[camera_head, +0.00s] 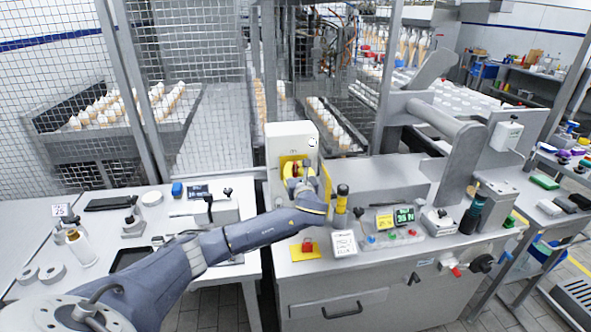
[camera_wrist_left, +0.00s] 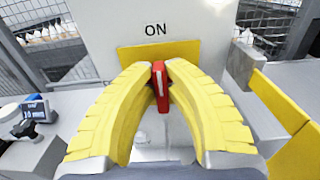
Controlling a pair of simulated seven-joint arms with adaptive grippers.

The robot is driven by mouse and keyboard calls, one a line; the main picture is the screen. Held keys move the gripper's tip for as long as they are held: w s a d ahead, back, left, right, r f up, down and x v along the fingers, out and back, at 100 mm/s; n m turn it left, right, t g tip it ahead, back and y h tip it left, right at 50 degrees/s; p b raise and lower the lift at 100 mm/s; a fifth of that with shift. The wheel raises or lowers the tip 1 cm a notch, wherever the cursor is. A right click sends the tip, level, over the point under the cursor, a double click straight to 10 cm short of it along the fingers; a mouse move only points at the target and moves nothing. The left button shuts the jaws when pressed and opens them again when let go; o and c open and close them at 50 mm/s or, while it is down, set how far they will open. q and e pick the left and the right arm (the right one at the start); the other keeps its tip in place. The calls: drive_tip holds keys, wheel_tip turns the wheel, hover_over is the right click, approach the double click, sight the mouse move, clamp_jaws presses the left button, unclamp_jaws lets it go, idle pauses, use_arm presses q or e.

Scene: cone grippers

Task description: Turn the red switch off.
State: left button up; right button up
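The red switch (camera_wrist_left: 160,86) is a narrow red lever on a yellow plate (camera_wrist_left: 187,50), below the word ON in the left wrist view. In the head view the switch (camera_head: 296,170) shows small on the front of a white box (camera_head: 288,136). My left gripper (camera_wrist_left: 159,72) has two curved yellow fingers, with their tips against both sides of the lever. It is shut on the lever. In the head view the left gripper (camera_head: 297,178) is at the box, partly hiding the switch. My right gripper is not in view.
A yellow guard (camera_head: 325,183) stands close right of the left gripper. A red button on a yellow base (camera_head: 306,250) sits near the front. Mesh fencing (camera_head: 205,60) stands behind.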

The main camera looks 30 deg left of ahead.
use_arm(q)
clamp_jaws()
drive_tip(key=shift+n, duration=0.3)
drive_tip(key=n, duration=0.3)
drive_tip(key=shift+s+a+f+n, duration=0.1)
drive_tip(key=shift+s+a+n, duration=0.1)
drive_tip(key=shift+n, duration=0.1)
drive_tip(key=shift+s+a+f+n, duration=0.15)
drive_tip(key=shift+f+n, duration=0.1)
drive_tip(key=shift+n, duration=2)
drive_tip(key=shift+s+a+f+n, duration=0.15)
drive_tip(key=shift+f+n, duration=0.1)
drive_tip(key=shift+n, duration=2.05)
drive_tip(key=shift+s+a+f+n, duration=0.15)
drive_tip(key=shift+f+n, duration=0.1)
drive_tip(key=shift+n, duration=2)
